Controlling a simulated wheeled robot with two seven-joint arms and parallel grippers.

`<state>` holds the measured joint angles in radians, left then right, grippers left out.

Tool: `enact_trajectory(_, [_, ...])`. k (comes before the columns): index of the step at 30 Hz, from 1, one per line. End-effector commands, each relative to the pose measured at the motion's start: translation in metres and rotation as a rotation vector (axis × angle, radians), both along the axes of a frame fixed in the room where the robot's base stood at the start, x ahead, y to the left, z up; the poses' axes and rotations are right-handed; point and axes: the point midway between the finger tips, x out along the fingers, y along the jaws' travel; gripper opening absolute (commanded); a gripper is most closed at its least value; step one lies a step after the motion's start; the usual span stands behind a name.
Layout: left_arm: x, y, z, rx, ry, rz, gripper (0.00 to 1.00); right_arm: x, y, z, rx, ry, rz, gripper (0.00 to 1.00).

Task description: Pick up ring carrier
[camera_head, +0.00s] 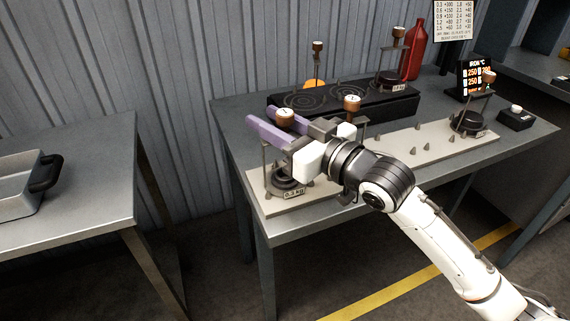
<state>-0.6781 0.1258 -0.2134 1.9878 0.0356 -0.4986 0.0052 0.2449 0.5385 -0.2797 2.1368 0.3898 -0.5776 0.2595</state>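Several carriers stand on the bench, each a dark upright frame over a round base with a brown-and-white knob on top. The pictures do not show which one is the ring carrier. The nearest carrier (284,183), with a 0.1 kg label at its foot, stands on the left end of the pale plate. My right gripper (262,115) reaches over it from the right. Its two purple fingers are apart, with that carrier's knob (285,117) between them in the picture. I cannot tell whether they touch it. The gripper body hides part of the frame. My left gripper is out of view.
The pale plate (400,155) has several small pegs and another carrier (467,121) at its right end. A black hotplate unit (345,104) lies behind. A red bottle (416,50) stands at the back. A grey tray (15,190) sits on the left table, across a gap.

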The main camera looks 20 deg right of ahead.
Motion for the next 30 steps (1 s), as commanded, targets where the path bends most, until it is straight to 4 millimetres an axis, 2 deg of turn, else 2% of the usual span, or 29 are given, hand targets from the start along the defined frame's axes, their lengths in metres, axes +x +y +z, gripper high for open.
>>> enact_trajectory(1, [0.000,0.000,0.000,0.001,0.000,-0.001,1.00,0.000,0.000,0.000,0.000,0.000,0.000,0.24])
enact_trajectory(5, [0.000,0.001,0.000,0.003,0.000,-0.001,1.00,0.000,0.000,0.000,0.000,0.000,0.000,0.02])
enact_trajectory(6, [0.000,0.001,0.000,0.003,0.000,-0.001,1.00,0.000,0.000,0.000,0.000,0.000,0.000,0.00])
enact_trajectory(19, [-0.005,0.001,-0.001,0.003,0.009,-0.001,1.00,0.000,0.000,0.008,0.001,-0.007,0.000,0.00])
enact_trajectory(23, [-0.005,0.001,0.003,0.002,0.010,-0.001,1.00,0.000,0.000,0.027,0.000,-0.012,0.001,0.00])
enact_trajectory(30, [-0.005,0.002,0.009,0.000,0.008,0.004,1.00,0.000,0.000,0.076,0.000,-0.012,0.000,0.00])
